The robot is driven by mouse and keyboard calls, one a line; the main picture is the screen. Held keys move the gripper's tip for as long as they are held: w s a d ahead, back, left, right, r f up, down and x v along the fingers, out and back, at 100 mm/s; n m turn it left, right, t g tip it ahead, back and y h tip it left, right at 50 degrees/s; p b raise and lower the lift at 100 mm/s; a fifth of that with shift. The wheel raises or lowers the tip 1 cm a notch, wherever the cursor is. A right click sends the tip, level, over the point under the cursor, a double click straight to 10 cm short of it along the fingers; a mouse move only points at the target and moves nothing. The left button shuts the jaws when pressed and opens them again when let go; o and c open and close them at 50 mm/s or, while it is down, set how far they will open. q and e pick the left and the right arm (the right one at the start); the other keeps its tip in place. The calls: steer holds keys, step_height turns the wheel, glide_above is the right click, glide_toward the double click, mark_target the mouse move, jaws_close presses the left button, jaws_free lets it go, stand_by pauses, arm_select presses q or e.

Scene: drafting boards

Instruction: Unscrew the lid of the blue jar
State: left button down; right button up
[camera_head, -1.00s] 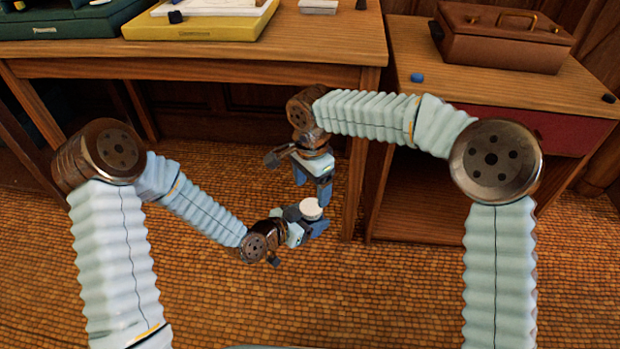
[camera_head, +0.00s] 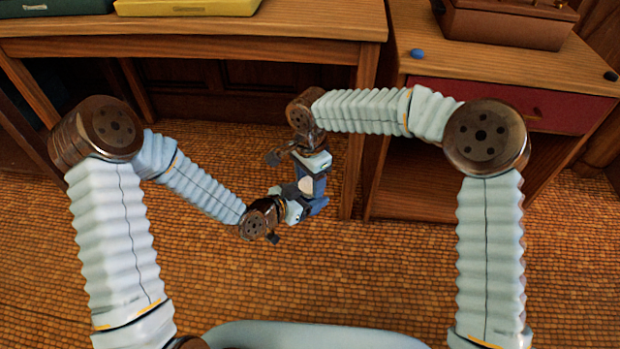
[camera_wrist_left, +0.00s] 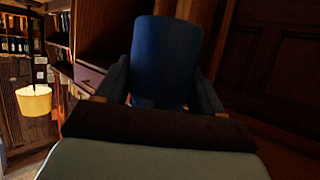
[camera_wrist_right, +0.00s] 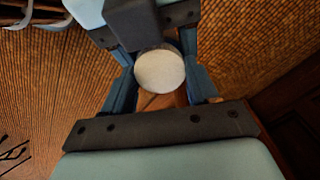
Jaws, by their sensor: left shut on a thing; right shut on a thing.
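The blue jar (camera_wrist_left: 166,55) stands large in the left wrist view, between the fingers of my left gripper (camera_wrist_left: 162,90), which is shut on its body. Its round white lid (camera_wrist_right: 160,71) shows in the right wrist view between the fingers of my right gripper (camera_wrist_right: 159,84), which is shut on it. In the head view the lid (camera_head: 306,184) is a small pale patch, partly covered by the right gripper's fingers. Both grippers meet there, the right one above the left. The jar's body is mostly hidden in the head view.
The jar is held over the tiled floor (camera_head: 400,270), in front of a wooden desk (camera_head: 200,35). A cabinet with a red drawer (camera_head: 500,98) stands at the right, bearing a brown case (camera_head: 505,25) and a small blue object (camera_head: 417,54). Open floor lies in front.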

steer(key=shift+c, duration=0.9)
steer(key=n, duration=1)
steer(key=o, duration=1.1)
steer(key=shift+o, duration=0.2)
steer(key=shift+r, duration=0.15)
